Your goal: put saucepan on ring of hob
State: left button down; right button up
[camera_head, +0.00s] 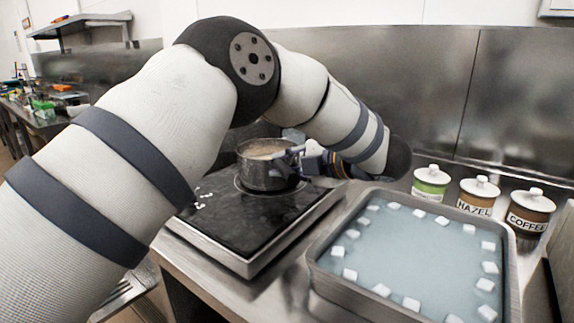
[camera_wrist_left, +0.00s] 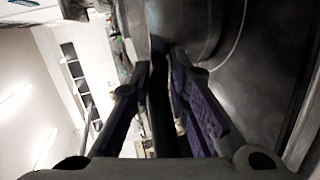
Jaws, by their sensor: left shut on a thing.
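The steel saucepan (camera_head: 258,177), with a pale beige content, is upright over the ring (camera_head: 240,187) at the back of the black hob (camera_head: 232,222). I cannot tell for sure whether its base touches the ring. My left gripper (camera_head: 297,165) is at the pan's right side, shut on its handle. In the left wrist view the dark handle (camera_wrist_left: 160,100) runs between the purple-padded fingers (camera_wrist_left: 166,92), and part of the pan's wall (camera_wrist_left: 190,28) shows beside the ring's arc. My left arm hides part of the hob's left side. My right gripper is not in view.
A steel tray (camera_head: 365,306) of bluish liquid with several white cubes stands right of the hob. Several labelled jars, one marked hazel (camera_head: 477,197), stand behind it. A steel wall panel (camera_head: 430,90) closes the back. The hob's front is clear.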

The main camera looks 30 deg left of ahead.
pick_arm(q)
jog(key=shift+r, duration=0.1)
jog(key=c, duration=1.5)
grip_release()
jog(key=shift+d+f, duration=0.1)
jog(key=shift+f, duration=0.1)
jog(key=shift+s+d+r, duration=0.1)
jog(key=shift+d+r, duration=0.15)
jog(key=v, duration=1.1)
jog(key=shift+d+f+p, duration=0.1)
jog(key=shift+d+p, duration=0.2)
jog(key=shift+p, duration=0.05)
